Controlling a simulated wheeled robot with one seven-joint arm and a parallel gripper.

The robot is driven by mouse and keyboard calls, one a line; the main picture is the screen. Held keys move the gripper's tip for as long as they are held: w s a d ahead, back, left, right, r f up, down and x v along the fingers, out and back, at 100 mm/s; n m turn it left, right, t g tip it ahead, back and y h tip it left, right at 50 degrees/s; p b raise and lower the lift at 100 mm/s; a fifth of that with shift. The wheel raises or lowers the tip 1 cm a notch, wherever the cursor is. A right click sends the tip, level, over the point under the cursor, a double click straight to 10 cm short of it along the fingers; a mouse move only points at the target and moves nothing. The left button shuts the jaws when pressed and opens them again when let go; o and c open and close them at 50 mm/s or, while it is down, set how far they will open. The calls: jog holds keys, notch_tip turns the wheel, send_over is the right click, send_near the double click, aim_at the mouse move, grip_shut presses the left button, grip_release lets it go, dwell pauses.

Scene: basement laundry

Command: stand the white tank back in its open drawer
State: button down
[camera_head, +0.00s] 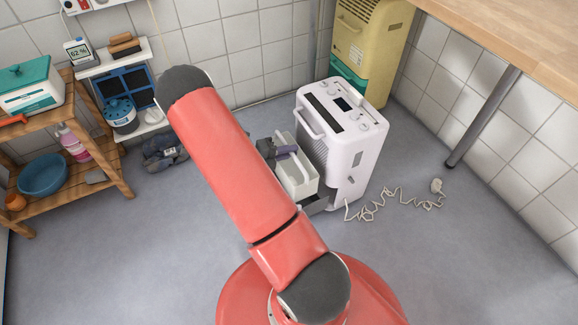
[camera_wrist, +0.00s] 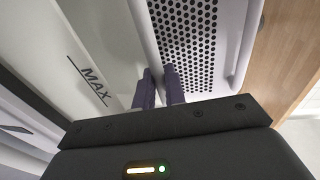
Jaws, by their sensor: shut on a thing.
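The white tank (camera_head: 298,179) is upright beside the front of the white dehumidifier (camera_head: 345,150). My gripper (camera_head: 290,150) is at the tank's top, partly hidden behind my red arm. In the wrist view my gripper (camera_wrist: 160,88) is shut on a pale edge of the tank, whose wall (camera_wrist: 75,45) carries a MAX mark at left. The dehumidifier's perforated grille (camera_wrist: 187,32) is close to the right of the fingers. The grey open drawer (camera_head: 317,205) shows low at the dehumidifier's base, under the tank. Whether the tank's bottom touches it is hidden.
A loose white cord (camera_head: 375,205) with a plug lies on the floor at right. A yellow cabinet-like unit (camera_head: 370,40) stands behind the dehumidifier. A wooden shelf (camera_head: 100,150) is at left, and a table leg (camera_head: 485,115) at right. The floor at front left is clear.

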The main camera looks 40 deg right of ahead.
aim_at(302, 158)
jog(key=shift+f+b, duration=0.45)
jog(key=shift+f, duration=1.55)
jog(key=shift+f, duration=0.1)
jog(key=shift+f, duration=0.5)
jog(key=c, duration=1.5)
grip_release()
jog(key=shift+o, duration=0.2)
jog(key=shift+r, duration=0.1)
jog(key=shift+r, duration=0.25)
jog(key=p+v, duration=0.1)
jog(key=v, duration=1.1)
jog(key=shift+r+p, duration=0.3)
